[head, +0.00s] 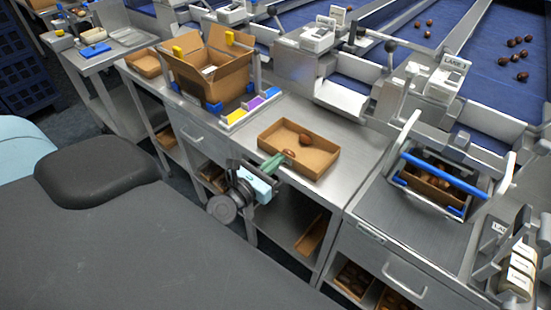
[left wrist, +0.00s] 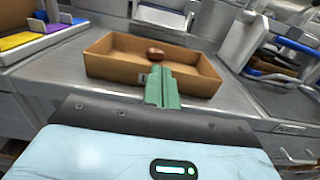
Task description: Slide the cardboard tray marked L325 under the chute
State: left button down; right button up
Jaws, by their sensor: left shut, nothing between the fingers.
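The cardboard tray (head: 316,161) lies on the steel bench in front of a metal chute (head: 342,97). No L325 mark is readable on it. Two brown dates (head: 305,139) show in it in the head view. In the left wrist view the tray (left wrist: 112,69) shows with one date (left wrist: 155,54). My left gripper (head: 274,161) has green fingers, shut and empty, at the tray's near wall. In the left wrist view the fingers (left wrist: 160,86) overlap that wall; whether they touch it I cannot tell. My right gripper is not in view.
An open cardboard box (head: 205,83) stands left of the tray, beside a holder with coloured cards (head: 246,108). A blue-barred metal frame (head: 442,172) over a tray of dates stands to the right. Bare bench lies between the tray and the chute.

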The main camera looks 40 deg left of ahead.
aim_at(285, 154)
pick_arm(q)
jog(key=shift+w, duration=0.5)
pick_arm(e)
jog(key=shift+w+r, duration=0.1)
pick_arm(q)
jog(key=shift+w+d+r, duration=0.1)
jog(key=shift+w, duration=1.1)
jog(key=shift+w+p, duration=0.3)
jog(key=shift+w, duration=0.25)
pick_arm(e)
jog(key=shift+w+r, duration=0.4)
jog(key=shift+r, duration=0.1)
pick_arm(q)
jog(key=shift+s+d, duration=0.1)
jog(key=shift+s, duration=0.05)
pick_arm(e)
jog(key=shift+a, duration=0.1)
